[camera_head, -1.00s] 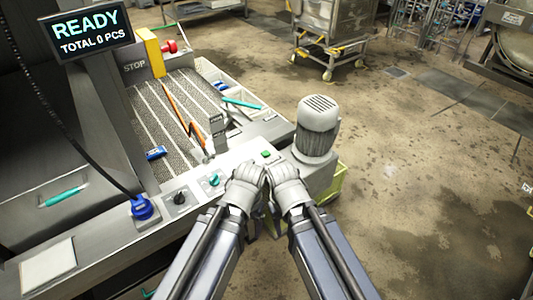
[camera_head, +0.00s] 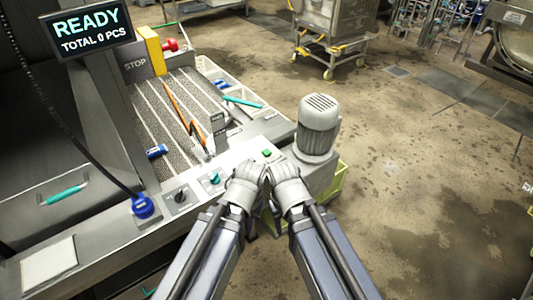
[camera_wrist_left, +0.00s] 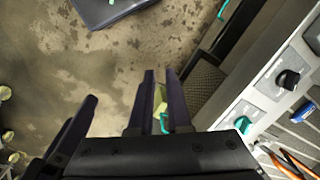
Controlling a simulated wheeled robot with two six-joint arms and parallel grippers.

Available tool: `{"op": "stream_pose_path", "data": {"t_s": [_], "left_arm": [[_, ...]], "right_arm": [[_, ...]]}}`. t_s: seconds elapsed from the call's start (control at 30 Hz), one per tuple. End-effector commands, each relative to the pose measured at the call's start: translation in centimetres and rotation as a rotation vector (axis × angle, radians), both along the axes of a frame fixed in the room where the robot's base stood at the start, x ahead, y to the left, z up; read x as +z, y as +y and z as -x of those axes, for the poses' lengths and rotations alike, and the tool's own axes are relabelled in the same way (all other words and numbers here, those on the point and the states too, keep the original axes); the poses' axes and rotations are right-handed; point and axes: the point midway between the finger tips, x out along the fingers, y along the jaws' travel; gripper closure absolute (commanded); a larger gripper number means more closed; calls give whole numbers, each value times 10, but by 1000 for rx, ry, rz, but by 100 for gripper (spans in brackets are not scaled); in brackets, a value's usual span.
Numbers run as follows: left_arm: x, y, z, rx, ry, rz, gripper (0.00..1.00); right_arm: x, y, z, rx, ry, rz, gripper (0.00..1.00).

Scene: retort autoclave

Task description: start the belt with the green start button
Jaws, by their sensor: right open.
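The green start button (camera_head: 266,153) sits near the right end of the light control panel, just beyond my two hands in the head view. The display (camera_head: 86,32) reads READY, TOTAL 0 PCS. My left gripper (camera_head: 246,175) and right gripper (camera_head: 286,177) are side by side, at the panel's front right edge. Their fingers are hidden in the head view. The left wrist view shows dark fingers (camera_wrist_left: 158,100) apart, with nothing held between them. The green button is not seen in that view.
The belt (camera_head: 170,115) carries loose items. A grey motor (camera_head: 318,125) stands right of the panel above a yellow-green crate (camera_head: 342,178). The floor farther right is open.

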Motion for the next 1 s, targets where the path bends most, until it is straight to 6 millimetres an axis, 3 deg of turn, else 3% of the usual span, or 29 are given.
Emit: {"op": "stream_pose_path", "data": {"t_s": [0.13, 1.0], "left_arm": [[0, 0, 0, 0, 0, 0, 100], [0, 0, 0, 0, 0, 0, 100]], "right_arm": [[0, 0, 0, 0, 0, 0, 50], [0, 0, 0, 0, 0, 0, 50]]}}
